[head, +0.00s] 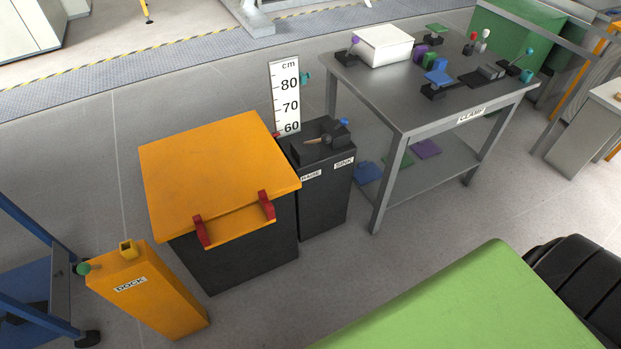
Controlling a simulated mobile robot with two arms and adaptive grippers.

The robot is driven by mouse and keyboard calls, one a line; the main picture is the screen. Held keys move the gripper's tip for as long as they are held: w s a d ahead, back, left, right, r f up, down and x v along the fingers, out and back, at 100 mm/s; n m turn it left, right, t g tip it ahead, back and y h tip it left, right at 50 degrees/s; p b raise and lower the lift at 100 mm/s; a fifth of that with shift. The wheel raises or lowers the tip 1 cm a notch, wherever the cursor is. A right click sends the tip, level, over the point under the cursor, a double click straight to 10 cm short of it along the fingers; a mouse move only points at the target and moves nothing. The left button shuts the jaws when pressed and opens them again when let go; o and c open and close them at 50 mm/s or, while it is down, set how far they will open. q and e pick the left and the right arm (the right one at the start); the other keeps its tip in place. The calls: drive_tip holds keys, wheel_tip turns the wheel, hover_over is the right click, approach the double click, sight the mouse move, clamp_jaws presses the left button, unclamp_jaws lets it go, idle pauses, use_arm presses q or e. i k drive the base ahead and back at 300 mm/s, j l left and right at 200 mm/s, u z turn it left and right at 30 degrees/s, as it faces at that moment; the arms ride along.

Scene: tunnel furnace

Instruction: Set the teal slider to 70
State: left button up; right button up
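The teal slider (306,78) shows as a small teal piece at the right edge of a white upright scale board (285,94). The board is marked cm, with 80, 70 and 60 from top to bottom. The slider is near the height of the 80 mark, above 70; its exact reading cannot be told. The board partly hides its mounting. The board's lower end is hidden behind the black box in front. Neither of my grippers is in view.
A black box (325,205) with a lever and RAISE and SINK labels stands before the board. An orange-lidded bin (215,170) is left of it; a grey CLAMP table (410,95) stands right. An orange DOCK post (150,295) is front left. Floor behind the bin is clear.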

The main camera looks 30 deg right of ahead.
sight(301, 78)
drive_tip(key=l+u, duration=0.1)
drive_tip(key=l, duration=0.65)
drive_tip(key=l+u, duration=0.1)
drive_tip(key=l, duration=0.6)
drive_tip(key=l+u, duration=0.1)
drive_tip(key=l, duration=0.65)
drive_tip(key=k+l+u, duration=0.1)
drive_tip(key=l, duration=0.6)
drive_tip(key=k+l+u, duration=0.1)
drive_tip(key=l, duration=0.6)
drive_tip(key=i+j+u, duration=0.2)
